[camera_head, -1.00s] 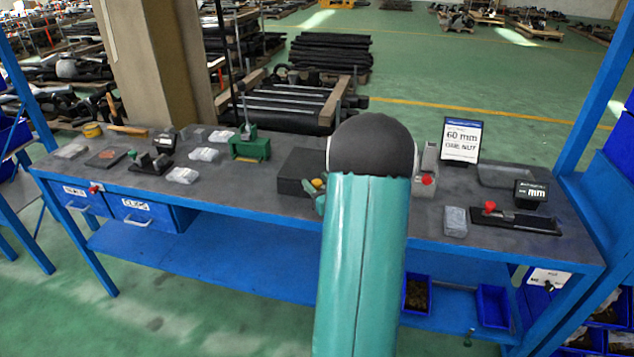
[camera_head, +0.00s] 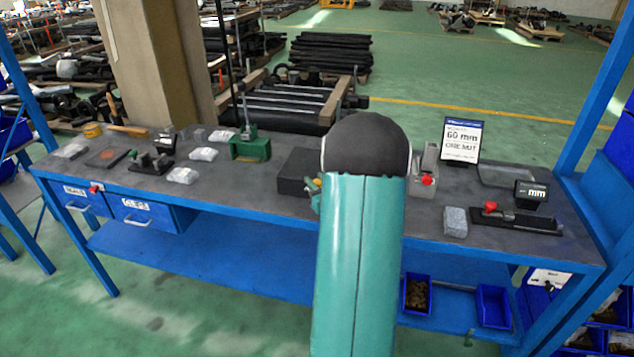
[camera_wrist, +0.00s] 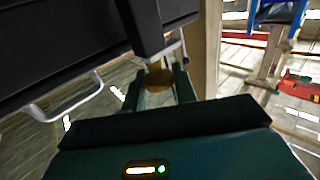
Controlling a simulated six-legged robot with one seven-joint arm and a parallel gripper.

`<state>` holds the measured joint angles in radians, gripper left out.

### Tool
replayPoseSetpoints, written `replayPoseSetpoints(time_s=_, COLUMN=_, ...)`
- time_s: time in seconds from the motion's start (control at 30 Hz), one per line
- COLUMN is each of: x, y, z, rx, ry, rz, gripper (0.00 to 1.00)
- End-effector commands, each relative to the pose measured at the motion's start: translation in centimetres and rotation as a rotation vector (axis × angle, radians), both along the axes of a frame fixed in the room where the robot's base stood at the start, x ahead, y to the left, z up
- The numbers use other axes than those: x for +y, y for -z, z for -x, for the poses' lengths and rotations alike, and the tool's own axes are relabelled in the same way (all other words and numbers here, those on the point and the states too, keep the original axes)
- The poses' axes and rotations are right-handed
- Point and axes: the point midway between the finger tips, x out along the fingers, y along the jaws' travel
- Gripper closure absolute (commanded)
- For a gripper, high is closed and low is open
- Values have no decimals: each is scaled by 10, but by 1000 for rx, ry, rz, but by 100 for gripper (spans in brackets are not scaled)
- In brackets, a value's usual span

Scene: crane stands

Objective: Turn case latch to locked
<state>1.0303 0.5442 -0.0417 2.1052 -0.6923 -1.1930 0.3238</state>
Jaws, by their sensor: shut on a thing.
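The black case (camera_head: 293,172) stands on the bench, just left of my arm in the head view. Its dark body also fills the upper left of the wrist view (camera_wrist: 50,45). A yellow-brown latch piece (camera_wrist: 158,78) sits between the two fingers of my gripper (camera_wrist: 160,88), which is shut on it at the case's near side. In the head view only a small yellow part of the latch (camera_head: 316,184) shows beside my arm. The gripper is mostly hidden there. The latch's exact angle and any lock marking cannot be made out.
A metal handle (camera_wrist: 68,103) juts out left of my fingers in the wrist view. A grey block with a red knob (camera_head: 424,186) and a 60 mm sign (camera_head: 461,139) stand right of my arm. A green fixture (camera_head: 250,148) stands left of the case.

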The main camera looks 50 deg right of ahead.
Motion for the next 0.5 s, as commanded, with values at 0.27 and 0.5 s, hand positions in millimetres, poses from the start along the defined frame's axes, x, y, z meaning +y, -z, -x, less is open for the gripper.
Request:
replayPoseSetpoints(time_s=0.27, x=2, y=0, z=-1, rx=1, ry=167, rz=-3, gripper=95)
replayPoseSetpoints(time_s=0.5, x=3, y=1, z=-2, rx=3, ry=377, rz=-1, gripper=95)
